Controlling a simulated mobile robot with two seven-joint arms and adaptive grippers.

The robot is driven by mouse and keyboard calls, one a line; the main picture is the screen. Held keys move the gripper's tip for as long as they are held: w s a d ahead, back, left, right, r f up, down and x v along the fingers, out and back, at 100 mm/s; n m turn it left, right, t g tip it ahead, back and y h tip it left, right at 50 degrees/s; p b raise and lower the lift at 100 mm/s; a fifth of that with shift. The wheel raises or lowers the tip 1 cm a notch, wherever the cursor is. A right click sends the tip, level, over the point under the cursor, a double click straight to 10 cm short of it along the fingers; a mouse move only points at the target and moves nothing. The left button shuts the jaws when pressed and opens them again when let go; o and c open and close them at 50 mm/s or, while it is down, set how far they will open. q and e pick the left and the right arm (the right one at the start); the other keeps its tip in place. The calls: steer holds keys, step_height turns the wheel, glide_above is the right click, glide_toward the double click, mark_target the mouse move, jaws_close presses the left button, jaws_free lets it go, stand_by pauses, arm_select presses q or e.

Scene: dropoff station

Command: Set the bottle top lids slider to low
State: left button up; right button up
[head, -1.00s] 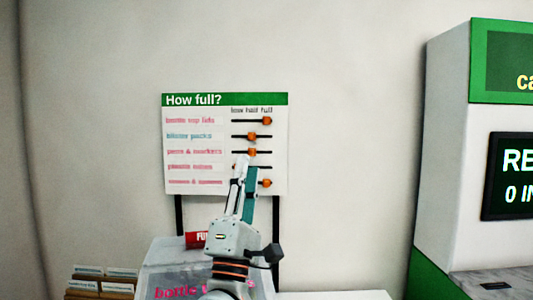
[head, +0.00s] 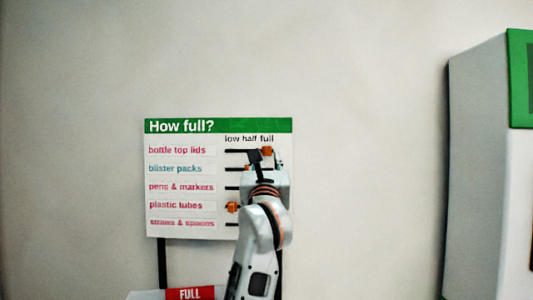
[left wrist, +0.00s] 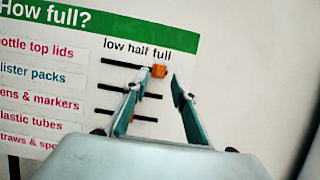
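In the head view my left gripper (head: 266,160) covers part of the lower rows. My right gripper is not in view.
The plastic tubes knob (head: 232,207) is at the low end. A red FULL sign (head: 190,293) is below the board. A white and green machine (head: 480,170) stands at the right, with bare wall between.

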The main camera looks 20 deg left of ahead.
mark_target(267, 152)
arm_select(q)
steer(key=x, duration=0.3)
steer(key=shift+w+a+r, duration=0.1)
steer(key=shift+w, duration=0.3)
steer(key=shift+w+a, duration=0.1)
steer(key=shift+w, duration=0.25)
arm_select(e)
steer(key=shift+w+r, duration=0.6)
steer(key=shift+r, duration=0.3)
